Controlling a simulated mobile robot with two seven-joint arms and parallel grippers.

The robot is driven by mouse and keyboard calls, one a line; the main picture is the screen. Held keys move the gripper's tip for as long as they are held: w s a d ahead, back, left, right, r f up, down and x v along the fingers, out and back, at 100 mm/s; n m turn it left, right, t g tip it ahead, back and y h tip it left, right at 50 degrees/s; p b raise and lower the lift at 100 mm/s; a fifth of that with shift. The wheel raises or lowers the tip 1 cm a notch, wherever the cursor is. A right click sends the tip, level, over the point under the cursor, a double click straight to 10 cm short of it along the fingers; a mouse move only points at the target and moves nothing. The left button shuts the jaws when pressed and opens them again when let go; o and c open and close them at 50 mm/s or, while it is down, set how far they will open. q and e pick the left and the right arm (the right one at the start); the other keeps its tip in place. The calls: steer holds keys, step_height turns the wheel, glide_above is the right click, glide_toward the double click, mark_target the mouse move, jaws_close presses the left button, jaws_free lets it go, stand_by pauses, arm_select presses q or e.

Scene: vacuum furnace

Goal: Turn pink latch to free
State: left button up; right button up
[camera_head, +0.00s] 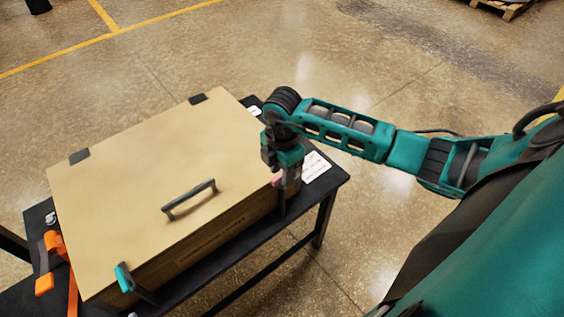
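The pink latch (277,180) shows only as a small pink patch at the front right edge of the tan box (150,180). My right gripper (284,186) points down right at it and hides most of it. The fingers are small and partly hidden, so I cannot tell whether they are open, shut or touching the latch. My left gripper is not in view.
The box stands on a black table (325,180), its lid down, with a dark handle (188,199). A teal latch (123,278) sits at its near left corner. Orange things (54,247) lie to the left. White labels (315,167) lie at the table's right end.

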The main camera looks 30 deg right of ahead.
step_height(320, 180, up, 13)
stand_by(0.7)
steer(key=shift+f, duration=0.1)
